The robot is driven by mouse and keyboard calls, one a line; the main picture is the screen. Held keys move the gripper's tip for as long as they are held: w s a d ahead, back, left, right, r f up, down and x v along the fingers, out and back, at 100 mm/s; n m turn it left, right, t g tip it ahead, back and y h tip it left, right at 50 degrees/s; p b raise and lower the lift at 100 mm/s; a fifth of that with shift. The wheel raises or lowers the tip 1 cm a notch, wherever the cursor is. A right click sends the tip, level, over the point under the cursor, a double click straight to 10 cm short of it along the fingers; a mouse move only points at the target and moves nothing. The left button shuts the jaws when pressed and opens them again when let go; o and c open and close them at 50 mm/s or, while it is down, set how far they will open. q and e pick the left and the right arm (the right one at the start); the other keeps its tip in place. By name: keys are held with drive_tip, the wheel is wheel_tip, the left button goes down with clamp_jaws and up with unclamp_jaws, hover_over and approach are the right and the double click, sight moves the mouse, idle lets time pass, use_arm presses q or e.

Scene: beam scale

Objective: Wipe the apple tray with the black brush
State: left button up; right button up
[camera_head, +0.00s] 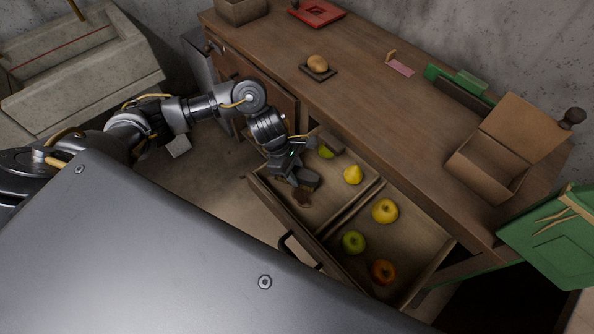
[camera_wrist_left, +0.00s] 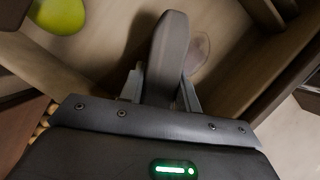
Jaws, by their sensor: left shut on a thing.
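My left gripper (camera_head: 300,176) reaches into the open drawer, over its far-left compartment, which holds a yellow pear (camera_head: 353,174) and a green fruit (camera_head: 326,153). It is shut on a dark elongated thing, apparently the black brush (camera_wrist_left: 168,55); its lower end is hard to make out. A brown stain (camera_head: 303,198) lies on the compartment floor beside the gripper and also shows in the left wrist view (camera_wrist_left: 199,52). The apple tray (camera_head: 424,243) is the other compartment, with a yellow apple (camera_head: 385,210), a green apple (camera_head: 353,242) and a red-orange apple (camera_head: 383,272). My right gripper is out of view.
A wooden divider (camera_head: 350,208) separates the compartments. The wooden desk top (camera_head: 370,112) overhangs the drawer's back. An open cardboard box (camera_head: 487,165) and a small dish with a round bun (camera_head: 318,65) stand on it. A green panel (camera_head: 548,243) stands at right.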

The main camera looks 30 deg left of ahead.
sight(302, 178)
use_arm(q)
drive_tip(key=shift+s+d+r, duration=0.1)
drive_tip(key=shift+s+d, duration=0.15)
drive_tip(key=shift+d, duration=0.5)
drive_tip(key=shift+s+d, duration=0.25)
drive_tip(key=shift+d, duration=0.45)
drive_tip(key=shift+d, duration=0.1)
drive_tip(key=shift+s+d+f+b, duration=0.15)
drive_tip(key=shift+s+d, duration=0.25)
drive_tip(key=shift+d, duration=0.55)
drive_tip(key=shift+s+d+f+b, duration=0.15)
drive_tip(key=shift+s+d, duration=0.2)
drive_tip(key=shift+d, duration=0.6)
drive_tip(key=shift+s+d+b, duration=0.15)
drive_tip(key=shift+s+d, duration=0.25)
drive_tip(key=shift+d, duration=0.55)
drive_tip(key=shift+s+d, duration=0.1)
drive_tip(key=shift+s, duration=0.1)
drive_tip(key=shift+c, duration=0.3)
